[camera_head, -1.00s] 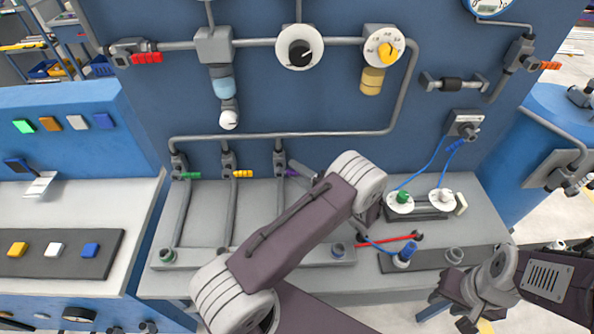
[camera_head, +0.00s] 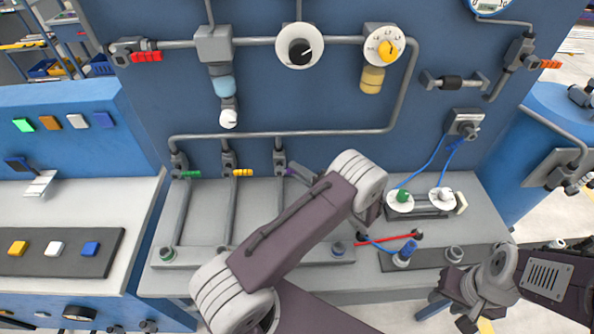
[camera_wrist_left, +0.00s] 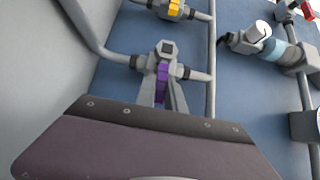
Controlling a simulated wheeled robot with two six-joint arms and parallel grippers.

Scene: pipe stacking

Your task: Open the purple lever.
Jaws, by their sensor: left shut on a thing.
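The purple lever (camera_head: 290,171) sits on the rightmost of the three small valves below the long pipe. In the left wrist view the purple lever (camera_wrist_left: 161,84) lies between the fingertips of my left gripper (camera_wrist_left: 164,96), which is shut on it. In the head view my left arm covers most of that gripper. The valve body (camera_wrist_left: 165,53) and its pipe show just beyond the fingers. My right gripper (camera_head: 462,303) hangs low at the right, away from the lever; its jaws are unclear.
A green lever (camera_head: 190,174) and a yellow lever (camera_head: 243,173) are on the valves to the left. The long pipe (camera_head: 290,134) runs above. A red rod (camera_head: 388,242) and a blue-capped part (camera_head: 405,252) lie on the bench to the right.

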